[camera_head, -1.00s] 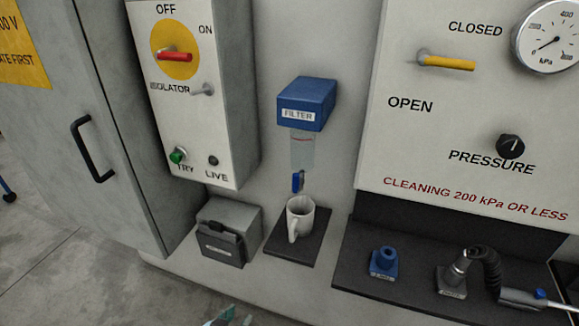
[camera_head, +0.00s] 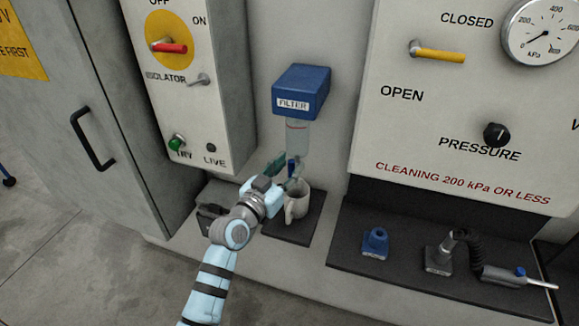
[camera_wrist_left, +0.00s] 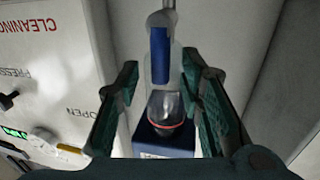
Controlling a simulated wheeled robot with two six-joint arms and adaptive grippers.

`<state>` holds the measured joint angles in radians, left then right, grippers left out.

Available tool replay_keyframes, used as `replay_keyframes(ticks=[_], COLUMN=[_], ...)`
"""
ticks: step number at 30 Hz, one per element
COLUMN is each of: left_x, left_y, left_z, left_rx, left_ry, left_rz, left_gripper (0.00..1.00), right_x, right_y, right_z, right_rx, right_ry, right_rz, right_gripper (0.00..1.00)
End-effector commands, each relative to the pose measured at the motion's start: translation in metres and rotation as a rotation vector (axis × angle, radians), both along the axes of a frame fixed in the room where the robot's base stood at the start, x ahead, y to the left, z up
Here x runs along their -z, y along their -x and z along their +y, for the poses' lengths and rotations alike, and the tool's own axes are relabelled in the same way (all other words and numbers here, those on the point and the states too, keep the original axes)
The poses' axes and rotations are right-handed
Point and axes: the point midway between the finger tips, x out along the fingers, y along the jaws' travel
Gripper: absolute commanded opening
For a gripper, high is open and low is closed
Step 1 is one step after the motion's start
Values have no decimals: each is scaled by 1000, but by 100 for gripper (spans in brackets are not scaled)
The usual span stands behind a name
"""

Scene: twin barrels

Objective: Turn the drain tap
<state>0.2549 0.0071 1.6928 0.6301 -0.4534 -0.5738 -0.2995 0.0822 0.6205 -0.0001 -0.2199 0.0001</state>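The drain tap is a small blue lever (camera_head: 291,168) under the clear bowl (camera_head: 298,137) of the blue filter (camera_head: 301,90). My left gripper (camera_head: 285,170) is open at the tap, its two green fingers apart. In the left wrist view, which is upside down, the blue lever (camera_wrist_left: 160,55) stands upright between the open fingers (camera_wrist_left: 166,78), with gaps on both sides. The clear bowl (camera_wrist_left: 166,106) shows there too. I cannot tell whether the lever is fully within reach of the pads. My right gripper is not in view.
A white mug (camera_head: 298,204) stands on a dark mat (camera_head: 290,231) just below the tap, close to my fingers. The isolator box (camera_head: 193,110) is at the left. The pressure panel (camera_head: 400,125) is at the right. A blue part (camera_head: 375,242) stands on the dark shelf.

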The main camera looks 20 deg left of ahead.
Motion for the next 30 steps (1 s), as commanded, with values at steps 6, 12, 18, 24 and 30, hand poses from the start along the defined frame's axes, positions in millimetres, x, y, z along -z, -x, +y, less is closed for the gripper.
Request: replay_keyframes(ticks=[6, 12, 18, 24, 30], left_x=[0, 0, 0, 0, 2], left_y=[-6, -6, -6, -6, -6], left_z=[-2, -2, -2, -1, 1], left_rx=[0, 0, 0, 0, 1], left_ry=[1, 1, 1, 9, 63], left_rz=[0, 0, 1, 1, 4], left_gripper=[34, 20, 0, 0, 0], right_x=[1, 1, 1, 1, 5], right_y=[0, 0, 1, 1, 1], right_z=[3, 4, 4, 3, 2], right_rx=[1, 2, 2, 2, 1], right_ry=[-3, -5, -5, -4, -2], right_rz=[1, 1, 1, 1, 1], right_gripper=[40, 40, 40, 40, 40])
